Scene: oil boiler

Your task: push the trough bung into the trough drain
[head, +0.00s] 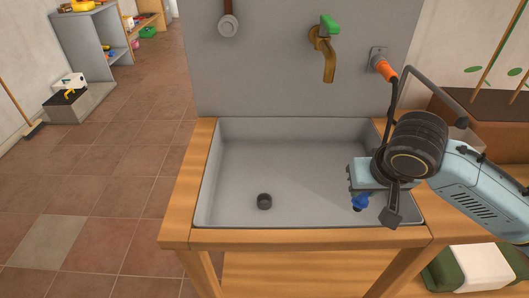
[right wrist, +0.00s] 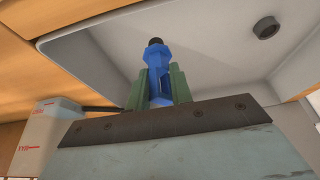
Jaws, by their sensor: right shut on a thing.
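The grey trough (head: 235,165) is set in a wooden stand. The trough drain (head: 264,201) is a small dark raised ring on the trough floor, left of centre. It also shows at the upper right in the right wrist view (right wrist: 267,27). My right gripper (right wrist: 157,88) is shut on the trough bung (right wrist: 157,62), a blue piece with a black tip pointing away from the jaws. In the head view the bung (head: 360,202) shows blue below the gripper (head: 361,189), over the trough's right part, apart from the drain. My left gripper is not in view.
A brass tap (head: 327,60) with a green handle and an orange plug (head: 385,69) with a dark cable are on the wall panel behind. The trough's wooden rim (head: 300,239) runs along the front. The trough floor between bung and drain is clear.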

